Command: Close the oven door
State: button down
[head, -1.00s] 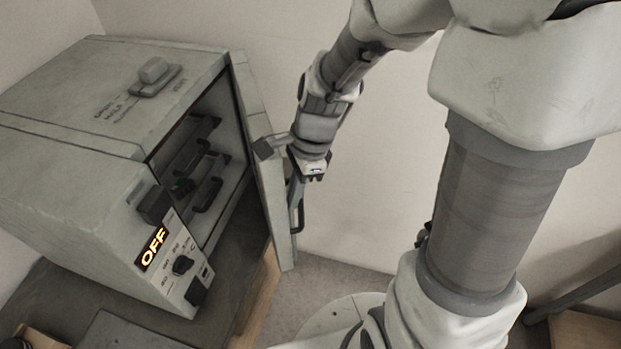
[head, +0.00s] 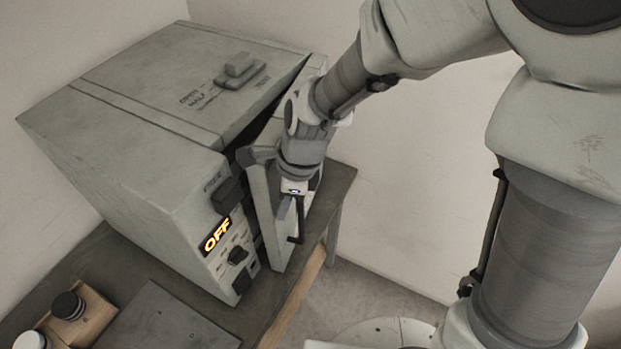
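The oven (head: 150,120) is a grey box on the table, with a lit OFF display and knobs on its front panel. Its door (head: 263,215) stands slightly ajar, with a dark gap along the top between door and body. A dark bar handle (head: 299,215) is on the door's outer face. My gripper (head: 291,205) is at the outer face of the door, beside the handle. The fingers are small and partly hidden, so I cannot tell whether they are open or shut, or whether they touch the door.
The dark table (head: 335,190) carries the oven. A wooden tray (head: 95,318) with dark and white round items and a grey flat plate (head: 165,325) lie in front of the oven. Bare floor (head: 375,285) shows to the right.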

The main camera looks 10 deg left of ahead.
jog(key=shift+w+a, duration=0.1)
jog(key=shift+a, duration=1)
jog(key=shift+r, duration=0.1)
